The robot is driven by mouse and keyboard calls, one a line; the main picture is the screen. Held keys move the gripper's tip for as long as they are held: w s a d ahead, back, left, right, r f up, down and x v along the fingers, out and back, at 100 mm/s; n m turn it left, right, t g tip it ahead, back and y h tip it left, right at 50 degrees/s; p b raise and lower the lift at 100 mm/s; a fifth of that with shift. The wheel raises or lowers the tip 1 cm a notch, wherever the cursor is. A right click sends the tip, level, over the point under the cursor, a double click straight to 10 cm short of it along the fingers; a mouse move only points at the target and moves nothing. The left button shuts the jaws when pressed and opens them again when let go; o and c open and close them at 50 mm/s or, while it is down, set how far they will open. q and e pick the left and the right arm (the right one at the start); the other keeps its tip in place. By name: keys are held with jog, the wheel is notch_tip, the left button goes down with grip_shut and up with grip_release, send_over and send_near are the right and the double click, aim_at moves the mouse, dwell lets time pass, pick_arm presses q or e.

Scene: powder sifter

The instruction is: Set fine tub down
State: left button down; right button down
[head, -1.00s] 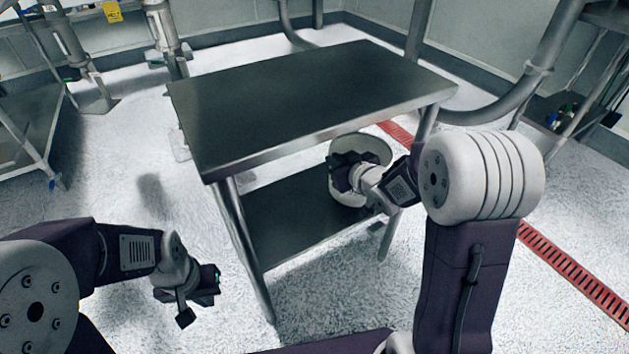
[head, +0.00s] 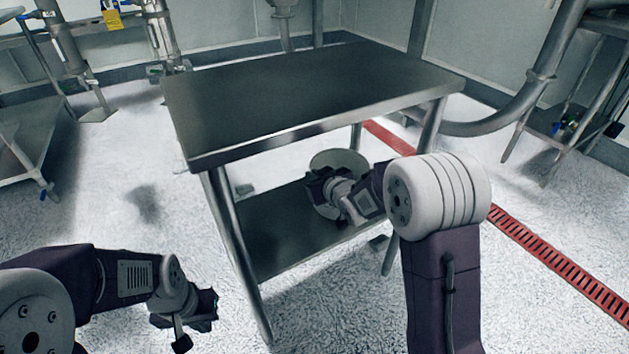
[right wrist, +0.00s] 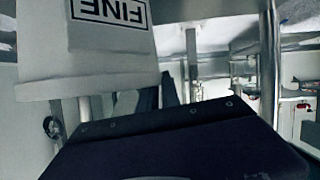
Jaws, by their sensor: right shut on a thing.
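The fine tub (head: 350,161) is a pale round container in the head view. It is below the table top (head: 310,95), over the right part of the lower shelf (head: 265,240). My right gripper (head: 320,187) is shut on it and covers part of it. In the right wrist view the tub (right wrist: 85,75) shows at upper left, its FINE label upside down. I cannot tell whether its base touches the shelf. My left gripper (head: 198,312) hangs at lower left, away from the table and tub; its jaw opening is unclear.
The table's front legs (head: 232,250) stand close around the shelf, and its top overhangs the tub. A red floor drain (head: 560,262) runs along the right. Another steel table (head: 25,140) stands at far left. The left part of the shelf looks bare.

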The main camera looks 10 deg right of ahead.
jog(key=c, duration=1.5)
grip_release()
jog(key=shift+c, duration=0.2)
jog(key=p+v, duration=0.4)
jog(key=v, duration=0.7)
jog(key=s+d+f+m+g+h, duration=0.1)
jog(key=s+f+g, duration=0.4)
jog(key=s, duration=0.5)
jog(key=s+d+f+m+g+h, duration=0.2)
jog(key=s+f+g, duration=0.4)
jog(key=s, duration=0.5)
jog(key=shift+d+m+g, duration=0.25)
jog(key=shift+m+g, duration=0.15)
jog(key=shift+m, duration=0.4)
